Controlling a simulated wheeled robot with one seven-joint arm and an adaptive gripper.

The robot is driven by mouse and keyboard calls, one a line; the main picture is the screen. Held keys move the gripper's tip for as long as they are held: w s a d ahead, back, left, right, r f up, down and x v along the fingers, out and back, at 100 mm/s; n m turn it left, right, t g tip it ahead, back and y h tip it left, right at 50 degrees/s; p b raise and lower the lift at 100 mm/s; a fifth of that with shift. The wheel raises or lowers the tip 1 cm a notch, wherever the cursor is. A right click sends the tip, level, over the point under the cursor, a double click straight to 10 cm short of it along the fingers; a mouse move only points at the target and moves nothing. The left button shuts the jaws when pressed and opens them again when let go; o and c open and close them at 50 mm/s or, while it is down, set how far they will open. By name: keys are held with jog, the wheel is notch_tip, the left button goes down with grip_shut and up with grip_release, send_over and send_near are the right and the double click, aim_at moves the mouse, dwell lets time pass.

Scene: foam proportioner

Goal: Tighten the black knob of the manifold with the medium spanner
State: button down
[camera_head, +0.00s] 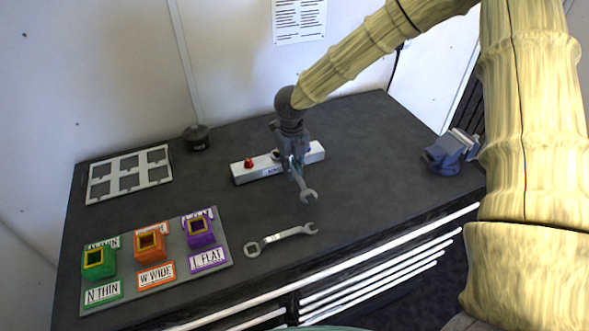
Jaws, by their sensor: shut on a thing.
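My gripper (292,158) points down over the middle of the table and is shut on a grey spanner (302,184). The spanner slants down toward the front, its open-ended jaw at the lower end. Its size mark cannot be read. The manifold (256,172) is a pale bar lying on the table, just behind and under my gripper. A red knob (248,163) stands near its left end. A dark knob (275,155) shows just left of my gripper. My gripper hides the bar's middle, and I cannot tell whether the spanner touches it.
A second spanner (281,239) lies near the table's front edge. A grey board (223,255) at front left carries green, orange and purple sockets. A slotted white frame (130,174) and a black round object (196,138) lie behind. A blue vise (449,152) stands at right.

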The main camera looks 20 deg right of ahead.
jog(key=shift+a+f+m+b, duration=0.1)
jog(key=shift+a+m+b, duration=0.45)
jog(key=shift+b, duration=0.2)
jog(key=shift+a+m, duration=1.05)
jog(key=shift+m, duration=0.3)
jog(key=shift+w+a+m+b, duration=0.25)
jog(key=shift+a+m+b, duration=0.05)
jog(key=shift+a+m, duration=0.3)
jog(key=shift+w+a+m+b, duration=0.25)
jog(key=shift+a+m, duration=0.2)
jog(key=shift+m, duration=0.25)
jog(key=shift+w+a+m+b, duration=0.15)
jog(key=shift+w+a+m, duration=0.1)
jog(key=shift+a+m, duration=0.3)
jog(key=shift+w+a+m+b, duration=0.2)
jog(key=shift+a+m, duration=0.1)
jog(key=shift+m, duration=0.35)
jog(key=shift+s+d+p, duration=0.1)
jog(key=shift+p, duration=0.25)
jog(key=shift+s+d+r+n+p, duration=0.2)
jog(key=shift+s+d+n+p, duration=0.1)
jog(key=shift+d+n+p, duration=0.4)
jog(key=shift+a+r+p, duration=0.15)
jog(key=shift+r+p, duration=2.15)
jog(key=shift+r, duration=0.55)
